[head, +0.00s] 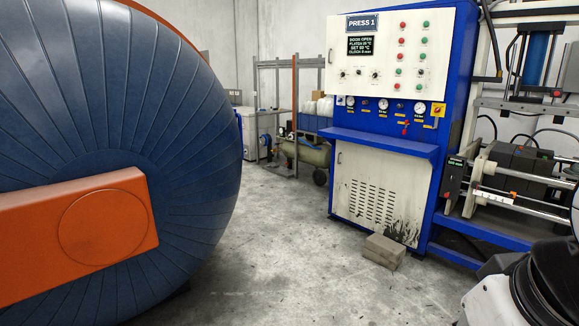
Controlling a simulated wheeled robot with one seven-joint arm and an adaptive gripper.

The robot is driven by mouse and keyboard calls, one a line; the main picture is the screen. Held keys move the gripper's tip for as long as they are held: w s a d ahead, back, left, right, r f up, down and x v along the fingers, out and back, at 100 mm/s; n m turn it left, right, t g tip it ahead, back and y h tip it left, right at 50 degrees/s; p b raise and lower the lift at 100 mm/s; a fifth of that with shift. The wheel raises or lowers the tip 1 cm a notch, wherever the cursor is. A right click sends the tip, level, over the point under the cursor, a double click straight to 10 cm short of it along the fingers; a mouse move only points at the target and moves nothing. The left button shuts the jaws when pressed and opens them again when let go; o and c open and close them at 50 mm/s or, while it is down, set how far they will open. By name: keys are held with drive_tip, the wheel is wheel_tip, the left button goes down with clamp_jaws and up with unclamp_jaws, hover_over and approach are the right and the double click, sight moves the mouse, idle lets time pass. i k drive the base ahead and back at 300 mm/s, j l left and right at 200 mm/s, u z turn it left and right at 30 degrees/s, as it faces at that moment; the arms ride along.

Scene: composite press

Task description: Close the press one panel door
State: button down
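The press one control cabinet (438,75) is blue and stands right of centre. Its white upper panel door (389,52) carries a PRESS 1 label, a small dark display (374,46), knobs and red and green buttons. The display's top line ends in "OPEN"; the rest is hard to read. The door's left edge reaches the cabinet's left side, and I cannot tell from here how far it stands off the cabinet. A white vented lower door (378,195) looks flush. My gripper is not in view; only part of my arm shows at the lower right.
A blue shelf (378,143) juts out below the gauges. A large blue round vessel door (190,110) with an orange arm fills the left. Press machinery (510,165) stands right. The middle floor (285,250) is clear.

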sight(386, 28)
drive_tip(key=i, duration=4.85)
